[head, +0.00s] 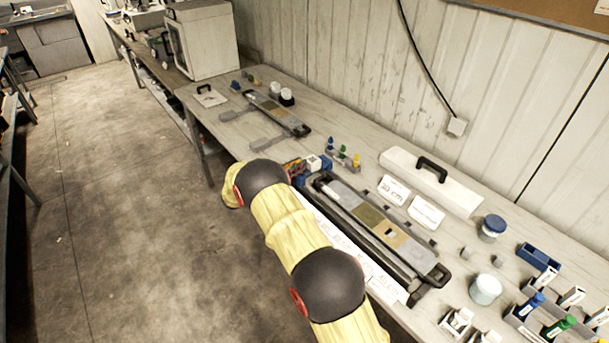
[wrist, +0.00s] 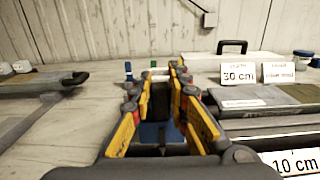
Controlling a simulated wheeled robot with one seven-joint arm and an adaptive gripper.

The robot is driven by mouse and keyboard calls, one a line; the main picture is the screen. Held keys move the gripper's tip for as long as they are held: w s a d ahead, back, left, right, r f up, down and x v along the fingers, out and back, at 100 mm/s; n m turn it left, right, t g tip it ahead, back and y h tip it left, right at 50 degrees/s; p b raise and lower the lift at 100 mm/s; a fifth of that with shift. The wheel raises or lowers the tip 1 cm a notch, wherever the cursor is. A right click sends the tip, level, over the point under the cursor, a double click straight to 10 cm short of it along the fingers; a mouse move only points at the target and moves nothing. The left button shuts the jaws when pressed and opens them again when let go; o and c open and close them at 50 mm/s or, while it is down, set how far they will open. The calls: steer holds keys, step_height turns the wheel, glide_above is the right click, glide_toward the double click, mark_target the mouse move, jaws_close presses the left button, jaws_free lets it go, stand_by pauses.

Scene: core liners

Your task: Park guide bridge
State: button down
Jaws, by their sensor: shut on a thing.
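My gripper (head: 302,168) is at the left end of the near core tray (head: 408,262), low over the bench. In the wrist view its yellow-and-black fingers (wrist: 166,82) are closed around a blue piece (wrist: 150,133), which seems to be the guide bridge. The piece sits low between the fingers, so most of it is hidden. In the head view a blue and white part (head: 314,163) shows just beyond the fingers. I cannot tell whether the piece touches the bench. The near tray holds grey, olive and tan core sections.
Small coloured-top bottles (head: 343,156) stand just behind the gripper. A second tray (head: 278,114) lies to the left. A "30 cm" card (head: 393,189) and a white case with a black handle (head: 432,180) are behind the near tray. Jars and racks crowd the right end.

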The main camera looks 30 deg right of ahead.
steer(key=w, duration=0.2)
steer(key=w+b, duration=0.1)
steer(key=w, duration=0.1)
steer(key=shift+w+a+f, duration=0.1)
steer(key=shift+w+a, duration=0.1)
steer(key=shift+w, duration=0.1)
steer(key=shift+r, duration=0.25)
steer(key=c, duration=1.8)
jaws_free()
steer(key=shift+w+f, duration=0.1)
steer(key=shift+w, duration=0.05)
steer(key=shift+c, duration=0.2)
steer(key=shift+o, duration=0.8)
steer(key=s+a, duration=0.1)
steer(key=a, duration=1.1)
steer(key=shift+f, duration=0.1)
